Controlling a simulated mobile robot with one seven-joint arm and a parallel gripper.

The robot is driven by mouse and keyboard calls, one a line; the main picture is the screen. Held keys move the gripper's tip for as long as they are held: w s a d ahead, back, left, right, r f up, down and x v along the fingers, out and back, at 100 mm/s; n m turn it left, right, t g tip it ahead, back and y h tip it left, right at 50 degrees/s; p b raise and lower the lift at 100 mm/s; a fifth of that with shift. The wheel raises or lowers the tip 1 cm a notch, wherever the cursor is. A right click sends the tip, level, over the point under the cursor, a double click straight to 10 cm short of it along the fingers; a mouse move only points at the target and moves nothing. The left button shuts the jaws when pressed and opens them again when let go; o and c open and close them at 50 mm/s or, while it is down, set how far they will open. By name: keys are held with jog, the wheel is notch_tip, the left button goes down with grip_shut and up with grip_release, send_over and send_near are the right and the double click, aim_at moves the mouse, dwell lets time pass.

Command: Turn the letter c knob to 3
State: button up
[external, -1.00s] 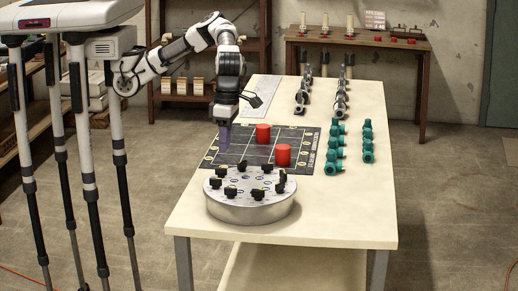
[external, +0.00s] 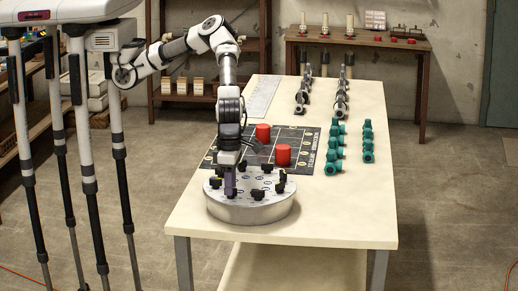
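A round silver panel (external: 262,213) with several black knobs around its top stands at the near end of the cream table. The knob letters are too small to read, so I cannot tell which one is c. My gripper (external: 230,192) points straight down at the left part of the panel's top, among the left-hand knobs. Its purple fingers hide part of the panel there. I cannot tell whether they touch a knob or are open or shut.
A dark gridded mat (external: 308,146) with two red cylinders (external: 282,154) lies just behind the panel. Green fittings (external: 333,152) and grey valve-like parts (external: 303,97) stand in rows farther back and right. The table's right front (external: 345,215) is clear.

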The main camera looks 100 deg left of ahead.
jog(key=shift+f, duration=0.15)
jog(key=shift+c, duration=0.4)
grip_shut()
